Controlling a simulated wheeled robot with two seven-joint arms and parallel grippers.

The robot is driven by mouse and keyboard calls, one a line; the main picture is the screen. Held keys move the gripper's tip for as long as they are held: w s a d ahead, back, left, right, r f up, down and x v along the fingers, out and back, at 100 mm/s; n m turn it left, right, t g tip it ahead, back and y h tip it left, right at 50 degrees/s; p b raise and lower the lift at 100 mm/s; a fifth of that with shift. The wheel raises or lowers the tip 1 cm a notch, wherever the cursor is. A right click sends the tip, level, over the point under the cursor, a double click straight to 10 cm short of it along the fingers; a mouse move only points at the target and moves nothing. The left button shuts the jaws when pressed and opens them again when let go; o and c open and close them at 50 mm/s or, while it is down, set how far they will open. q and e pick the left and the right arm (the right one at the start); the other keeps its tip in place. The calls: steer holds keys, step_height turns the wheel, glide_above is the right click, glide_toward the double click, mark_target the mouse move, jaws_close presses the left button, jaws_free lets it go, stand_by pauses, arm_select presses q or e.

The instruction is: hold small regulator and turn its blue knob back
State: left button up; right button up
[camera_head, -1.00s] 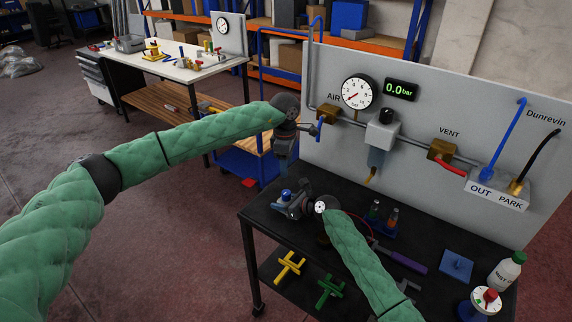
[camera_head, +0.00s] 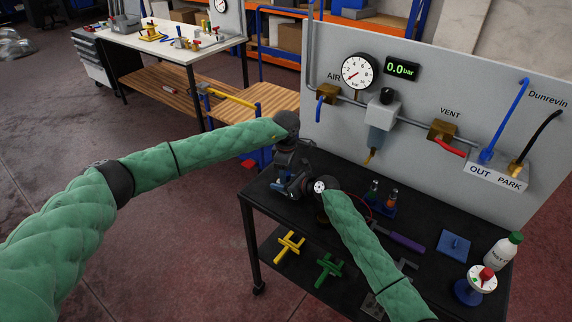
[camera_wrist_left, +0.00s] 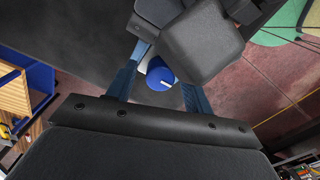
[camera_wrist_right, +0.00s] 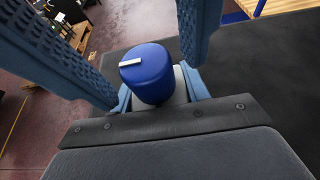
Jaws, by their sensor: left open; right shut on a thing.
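The small regulator's blue knob (camera_wrist_right: 147,75), with a white mark on it, sits on a grey body (camera_wrist_right: 176,96) in the right wrist view. My right gripper (camera_wrist_right: 158,93) is shut on the regulator body and holds it over the black bench's left end. My left gripper (camera_wrist_left: 158,88) is open. Its fingers stand on either side of the knob, which also shows in the left wrist view (camera_wrist_left: 159,76), and I see no clear contact. In the head view my grippers and arms hide most of the regulator.
The black bench (camera_head: 335,238) carries a purple-handled tool (camera_head: 406,242), a blue block (camera_head: 453,245), a white bottle (camera_head: 502,250) and a red-knobbed dial (camera_head: 483,278). Behind it stands a panel (camera_head: 440,90) with a gauge (camera_head: 358,71) and a display reading 0.0 bar (camera_head: 402,68).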

arm_select(q)
steer(key=m, duration=0.3)
arm_select(e)
steer(key=shift+f, duration=0.2)
arm_select(q)
steer(key=shift+r+m, duration=0.25)
steer(key=shift+m, duration=0.05)
step_height(320, 180, up, 12)
steer(key=f, duration=0.1)
steer(key=s+d+n+h, duration=0.5)
steer(key=d+h, duration=0.3)
steer(key=s+d+r+n+h, duration=0.1)
steer(key=s+d+n+h, duration=0.4)
steer(key=d+h, duration=0.4)
steer(key=shift+s+r, duration=0.3)
steer(key=shift+s, duration=0.25)
